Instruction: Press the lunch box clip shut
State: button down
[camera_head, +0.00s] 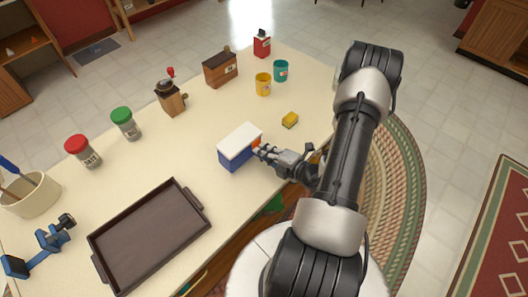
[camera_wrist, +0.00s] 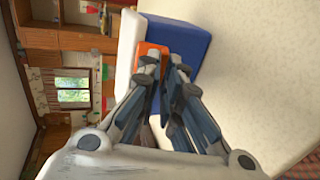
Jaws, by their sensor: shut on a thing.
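The lunch box (camera_head: 238,154) stands on the cream table, with a blue body and a white lid. In the wrist view its blue body (camera_wrist: 180,42) and white lid (camera_wrist: 128,45) lie sideways across the top. An orange clip (camera_head: 256,144) is on the side facing my arm. It also shows in the wrist view (camera_wrist: 152,48), partly hidden by the fingers. My gripper (camera_head: 258,152) reaches in from the right with its fingertips at the clip; in the wrist view the fingers (camera_wrist: 165,67) are close together on it. The clip's exact angle is hard to see.
A brown tray (camera_head: 150,240) lies at the front. Yellow (camera_head: 263,86) and teal (camera_head: 281,72) cups, a grinder (camera_head: 171,98) and two jars (camera_head: 125,123) stand farther back. Table around the box is clear.

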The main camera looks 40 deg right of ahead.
jog(key=shift+w+f+t+b, duration=0.2)
jog(key=shift+f+t+b, duration=0.15)
jog(key=shift+t+b, duration=0.75)
jog(key=shift+w+f+t+b, duration=0.2)
jog(key=shift+f+t+b, duration=0.15)
jog(key=shift+t+b, duration=0.75)
dwell(3.7)
jog(key=c, duration=1.8)
grip_release()
jog(key=shift+o, duration=0.2)
jog(key=s, duration=1.2)
jog(key=shift+d, duration=0.4)
jog(key=shift+f, duration=0.1)
